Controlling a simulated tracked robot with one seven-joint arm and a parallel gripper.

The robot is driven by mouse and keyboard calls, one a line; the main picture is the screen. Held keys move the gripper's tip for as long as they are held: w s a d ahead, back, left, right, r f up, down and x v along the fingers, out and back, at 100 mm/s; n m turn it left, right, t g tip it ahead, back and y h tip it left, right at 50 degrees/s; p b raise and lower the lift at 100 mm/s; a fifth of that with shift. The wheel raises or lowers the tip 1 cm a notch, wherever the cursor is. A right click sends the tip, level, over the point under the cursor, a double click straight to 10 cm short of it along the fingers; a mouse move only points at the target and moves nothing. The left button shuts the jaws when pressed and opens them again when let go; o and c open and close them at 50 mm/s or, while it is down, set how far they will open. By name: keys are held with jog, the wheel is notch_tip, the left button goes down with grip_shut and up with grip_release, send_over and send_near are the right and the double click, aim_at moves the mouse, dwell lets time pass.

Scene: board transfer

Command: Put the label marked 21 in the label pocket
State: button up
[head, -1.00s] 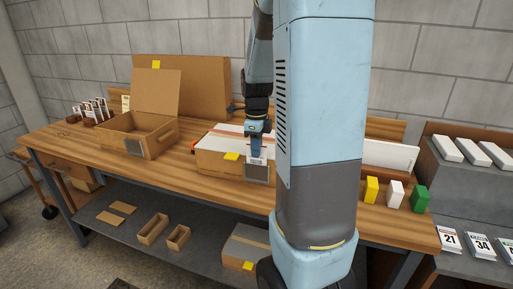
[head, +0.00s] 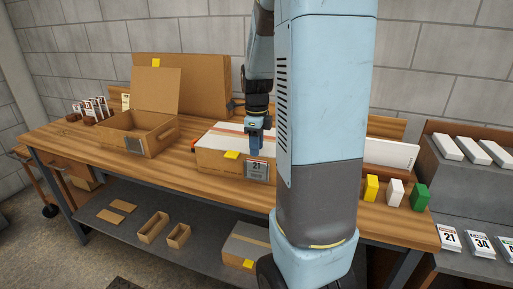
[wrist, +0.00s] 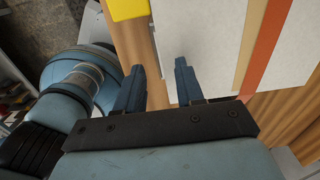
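A white label marked 21 (head: 257,165) sits upright in the grey label pocket (head: 257,180) on the front of a cardboard box (head: 209,161). The pocket covers its lower part. My gripper (head: 254,150) is just above the label, at the front edge of the box, pointing down. In the wrist view my gripper (wrist: 159,66) has its two fingers apart with nothing between them. The box's white top (wrist: 210,45) with tan and orange stripes shows there; the label does not.
A yellow sticker (head: 231,155) is on the box's front top edge. An open carton (head: 135,133) stands to the left on the wooden bench. Yellow, white and green blocks (head: 396,193) stand at the right. Labels 21 (head: 449,238) and 34 (head: 482,244) lie on the right-hand rack.

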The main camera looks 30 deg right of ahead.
aim_at(256, 160)
notch_tip(256, 160, up, 13)
dwell(0.4)
jog(key=shift+f, duration=0.1)
dwell(0.3)
jog(key=s+a+n+t, duration=0.2)
jog(key=s+a+n, duration=0.6)
jog(key=n, duration=0.5)
jog(key=s+a+r+n+t, duration=0.1)
jog(key=s+a+n+t, duration=0.2)
jog(key=s+a+n, duration=0.5)
jog(key=shift+s+n+t, duration=0.3)
jog(key=shift+s+n, duration=0.35)
jog(key=shift+n, duration=2.65)
